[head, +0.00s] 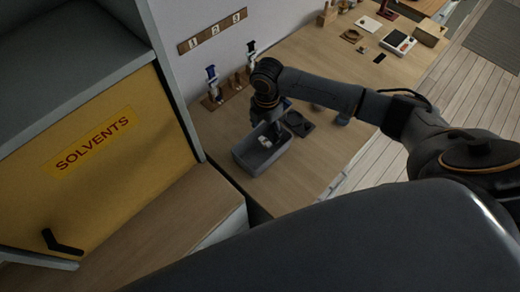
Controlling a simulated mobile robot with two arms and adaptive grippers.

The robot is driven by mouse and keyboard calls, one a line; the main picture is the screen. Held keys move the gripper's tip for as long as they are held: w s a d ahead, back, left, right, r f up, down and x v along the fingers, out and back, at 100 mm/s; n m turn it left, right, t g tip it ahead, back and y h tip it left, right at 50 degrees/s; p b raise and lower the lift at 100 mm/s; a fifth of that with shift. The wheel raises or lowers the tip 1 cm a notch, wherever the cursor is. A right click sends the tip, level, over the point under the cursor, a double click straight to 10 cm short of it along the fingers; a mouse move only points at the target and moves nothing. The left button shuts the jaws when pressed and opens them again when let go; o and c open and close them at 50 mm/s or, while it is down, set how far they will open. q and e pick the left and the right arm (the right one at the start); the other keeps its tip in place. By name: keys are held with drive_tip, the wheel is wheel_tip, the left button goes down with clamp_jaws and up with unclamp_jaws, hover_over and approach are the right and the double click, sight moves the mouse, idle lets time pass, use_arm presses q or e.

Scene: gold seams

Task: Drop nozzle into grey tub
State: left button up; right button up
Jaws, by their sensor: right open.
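The grey tub (245,162) is an open rectangular box on the wooden bench, near its front left corner. My right gripper (272,133) points down over the tub's back part, with its jaws open. Small whitish pieces (265,142) show inside the tub just below the gripper. They are too small to tell whether one is the nozzle. My own gripper and wrist hide part of the tub's inside and back rim. My left gripper is out of view.
Blue-topped and dark-topped bottles (212,80) stand in a wooden rack behind the tub, below a numbered strip (212,32). A dark flat tray (298,123) lies right of the tub. A yellow solvents cabinet (60,190) stands left. Bench front right of the tub is clear.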

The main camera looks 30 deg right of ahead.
wheel_tip(320, 180, up, 9)
drive_tip(key=shift+f, duration=0.2)
idle(0.5)
